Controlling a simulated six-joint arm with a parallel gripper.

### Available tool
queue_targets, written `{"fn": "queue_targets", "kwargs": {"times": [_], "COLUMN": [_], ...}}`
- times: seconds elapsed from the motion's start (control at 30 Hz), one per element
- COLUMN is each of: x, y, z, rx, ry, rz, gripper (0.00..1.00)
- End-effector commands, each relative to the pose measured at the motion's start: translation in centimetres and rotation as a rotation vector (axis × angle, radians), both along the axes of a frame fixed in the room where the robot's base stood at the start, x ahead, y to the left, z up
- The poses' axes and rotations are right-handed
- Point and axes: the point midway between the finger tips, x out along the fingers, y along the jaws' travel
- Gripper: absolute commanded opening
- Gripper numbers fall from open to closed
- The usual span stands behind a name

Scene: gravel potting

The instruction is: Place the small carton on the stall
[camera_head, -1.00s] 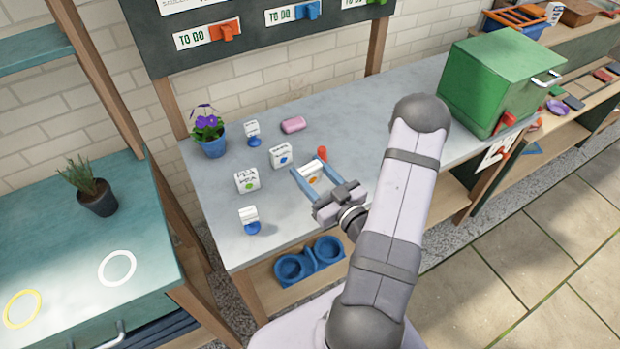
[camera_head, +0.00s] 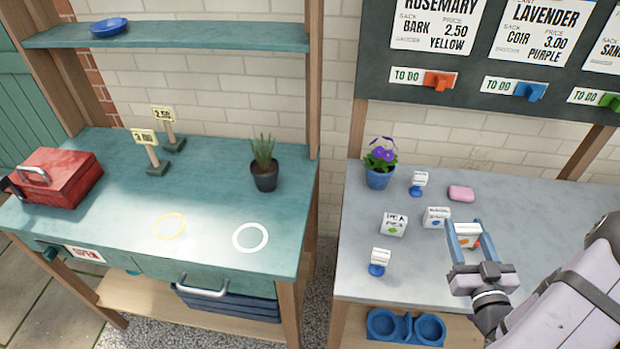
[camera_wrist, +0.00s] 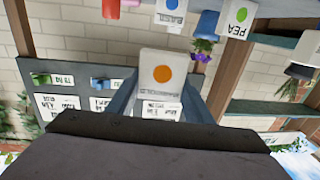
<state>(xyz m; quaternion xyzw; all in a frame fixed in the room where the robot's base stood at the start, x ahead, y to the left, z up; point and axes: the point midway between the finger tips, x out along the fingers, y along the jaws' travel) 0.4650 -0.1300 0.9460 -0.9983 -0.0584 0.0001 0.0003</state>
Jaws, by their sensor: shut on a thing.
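A small white carton (camera_head: 467,232) with an orange dot is between the blue fingers of my gripper (camera_head: 464,238), which is shut on it. It is over the grey bench (camera_head: 400,290), at the right of the head view. In the wrist view the carton (camera_wrist: 161,72) shows its orange dot between the fingers. I cannot tell from the picture whether it is clear of the bench top. The teal stall (camera_head: 115,215) is at the left, with a yellow ring (camera_head: 157,233) and a white ring (camera_head: 236,246) on its top.
The stall also bears a potted plant (camera_head: 264,178), price signs (camera_head: 145,138) and a red box (camera_head: 60,178). A gap separates stall and bench. On the bench are a green-dot carton (camera_head: 394,224), a blue-dot carton (camera_head: 436,217), a purple-flowered pot (camera_head: 379,175) and pink soap (camera_head: 461,193).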

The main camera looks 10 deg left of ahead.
Motion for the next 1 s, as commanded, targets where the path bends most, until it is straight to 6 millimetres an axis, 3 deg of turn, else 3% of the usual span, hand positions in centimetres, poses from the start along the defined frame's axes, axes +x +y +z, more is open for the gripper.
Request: {"fn": "queue_targets", "kwargs": {"times": [0.27, 0.47, 0.7, 1.0], "x": [6.6, 12.7, 18.4, 22.1], "y": [1.5, 4.6, 10.7, 20.4], "z": [-0.1, 1.5, 4.4, 8.4], "rx": [-0.004, -0.001, 0.003, 0.005], "ry": [-0.008, -0.009, -0.008, -0.005], "rz": [-0.008, -0.041, -0.097, -0.172], "gripper": [0.21, 0.21, 0.21, 0.21]}}
